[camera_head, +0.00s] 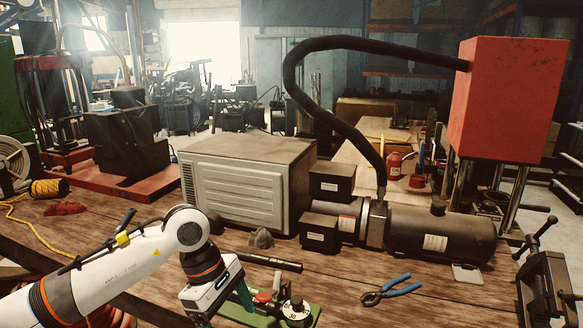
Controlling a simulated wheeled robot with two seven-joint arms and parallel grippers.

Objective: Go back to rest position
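My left arm comes in from the left, white with orange rings, and bends down over the front of the wooden table (345,285). My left gripper (212,290) points down near the bottom edge. Its fingertips do not show clearly, so I cannot tell whether it is open or holds anything. Just right of it is a green control board (262,320) with a red button (263,297) and a dial (296,308). A teal upright piece (245,297) stands between them; I cannot tell what it belongs to. My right gripper is not in view.
A black cylindrical machine (440,232) joins by a thick black hose (300,75) to a red box (507,98). Blue-handled pliers (391,289), a black rod (270,262), a beige metal case (245,180) and a vise (546,285) also stand or lie here. Bare wood surrounds the pliers.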

